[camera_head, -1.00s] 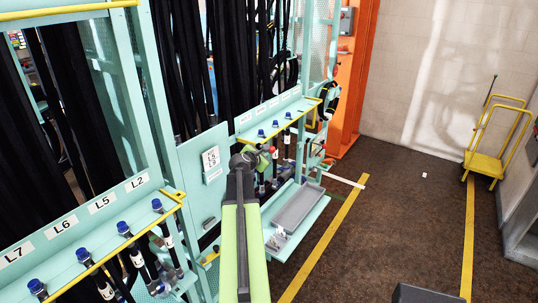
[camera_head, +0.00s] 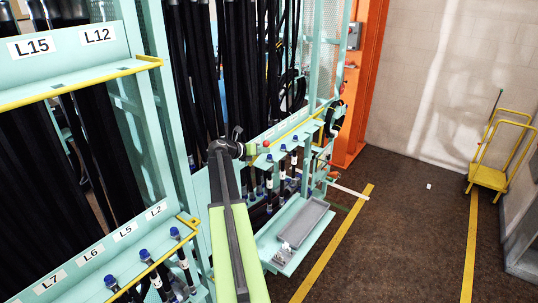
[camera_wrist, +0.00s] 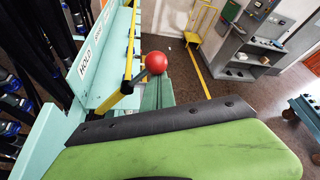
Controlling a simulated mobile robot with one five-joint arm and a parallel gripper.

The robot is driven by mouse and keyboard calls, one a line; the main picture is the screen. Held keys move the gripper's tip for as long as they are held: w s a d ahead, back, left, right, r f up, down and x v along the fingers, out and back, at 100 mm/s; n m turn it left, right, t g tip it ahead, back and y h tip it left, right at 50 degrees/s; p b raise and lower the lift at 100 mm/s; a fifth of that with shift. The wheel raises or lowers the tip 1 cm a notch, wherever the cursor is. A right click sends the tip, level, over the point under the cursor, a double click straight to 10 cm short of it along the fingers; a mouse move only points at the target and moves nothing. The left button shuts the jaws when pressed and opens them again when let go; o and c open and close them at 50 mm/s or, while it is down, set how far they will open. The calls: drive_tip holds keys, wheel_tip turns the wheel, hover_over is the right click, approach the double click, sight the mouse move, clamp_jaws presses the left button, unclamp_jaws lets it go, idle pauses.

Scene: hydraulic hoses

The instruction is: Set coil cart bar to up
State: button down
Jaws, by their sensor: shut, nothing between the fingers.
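A yellow cart (camera_head: 489,178) stands on the floor at the far right in the head view, by the wall. Its yellow frame rises upright, and a thin dark rod (camera_head: 492,112) stands tilted beside it. The cart also shows small at the top of the wrist view (camera_wrist: 203,20). I cannot tell which part is the coil cart bar. My gripper (camera_head: 246,149) is at the end of my green arm, in front of the hose rack and far from the cart. It looks shut and empty. Its fingers are not clear in the wrist view.
The teal hose rack (camera_head: 147,110) fills the left. A red ball knob (camera_wrist: 157,63) on a dark stem is close to my arm. A grey tray (camera_head: 303,222) sits low on the rack. Brown floor (camera_head: 410,235) between the yellow lines is mostly clear.

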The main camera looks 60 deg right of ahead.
drive_tip(key=w+d+r+n+g+p, duration=0.1)
drive_tip(key=w+r+n+g, duration=0.1)
drive_tip(key=w, duration=0.5)
drive_tip(key=shift+d+r+n, duration=0.15)
drive_tip(key=shift+r+n, duration=0.25)
drive_tip(key=shift+r, duration=0.4)
drive_tip(key=shift+w, duration=0.15)
